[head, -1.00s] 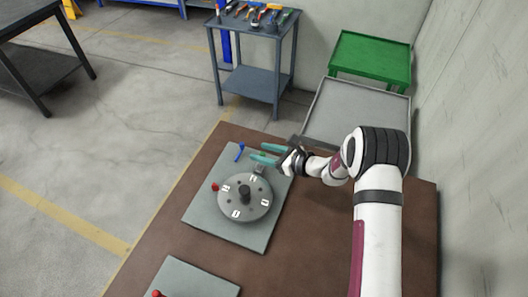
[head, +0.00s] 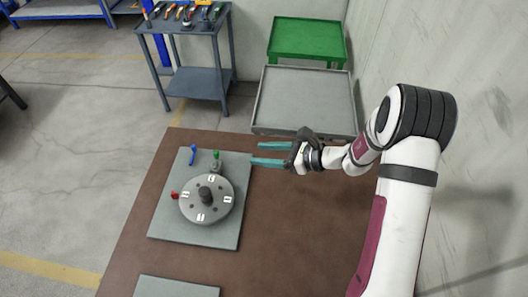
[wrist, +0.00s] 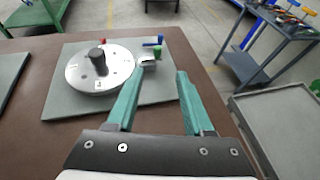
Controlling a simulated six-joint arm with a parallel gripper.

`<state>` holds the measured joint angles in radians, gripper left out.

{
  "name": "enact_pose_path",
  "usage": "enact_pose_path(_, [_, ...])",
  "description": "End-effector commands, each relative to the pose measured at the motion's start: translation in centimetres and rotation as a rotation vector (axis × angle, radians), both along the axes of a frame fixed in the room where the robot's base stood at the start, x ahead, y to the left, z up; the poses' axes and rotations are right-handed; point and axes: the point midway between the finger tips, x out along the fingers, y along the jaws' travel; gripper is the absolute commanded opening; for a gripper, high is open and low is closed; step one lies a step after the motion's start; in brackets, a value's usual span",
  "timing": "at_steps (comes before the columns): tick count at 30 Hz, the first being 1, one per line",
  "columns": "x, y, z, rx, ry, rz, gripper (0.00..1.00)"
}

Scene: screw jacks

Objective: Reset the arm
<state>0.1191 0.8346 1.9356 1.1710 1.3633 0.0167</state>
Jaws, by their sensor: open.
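My gripper (head: 268,154) is open and empty, with two teal fingers. In the head view it is above the brown table, to the right of the grey plate (head: 225,225), pointing left. In the wrist view my gripper (wrist: 155,92) shows its fingers apart with nothing between them. A round grey disc (head: 221,208) with a dark central knob (head: 206,195) and white labels sits on the plate. Around it are a red handle (head: 174,195), a blue handle (head: 193,154) and a green handle (head: 215,155). The disc also shows in the wrist view (wrist: 90,78).
A second grey plate (head: 178,288) lies at the front of the brown table (head: 290,235). A tool cart (head: 200,84) stands behind on the left, with a grey tray (head: 305,98) and a green table (head: 307,40) behind on the right. A wall (head: 430,50) rises at the right.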

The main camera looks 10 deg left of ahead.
Motion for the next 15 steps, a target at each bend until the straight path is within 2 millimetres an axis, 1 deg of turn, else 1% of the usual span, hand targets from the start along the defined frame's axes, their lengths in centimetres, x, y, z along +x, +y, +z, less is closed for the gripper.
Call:
enact_pose_path(8, [-0.1,0.1,0.1,-0.002,-0.003,0.005,0.52])
enact_pose_path(10, [-1.0,0.3,1.6,-0.024,-0.033,0.055,0.52])
enact_pose_path(11, [-2.0,0.5,2.7,-0.044,-0.058,0.099,0.52])
enact_pose_path(13, [-5.7,0.8,6.3,-0.127,-0.145,0.255,0.52])
enact_pose_path(14, [-8.0,0.7,7.8,-0.176,-0.188,0.339,0.52])
enact_pose_path(15, [-11.2,0.2,9.5,-0.254,-0.249,0.454,0.52])
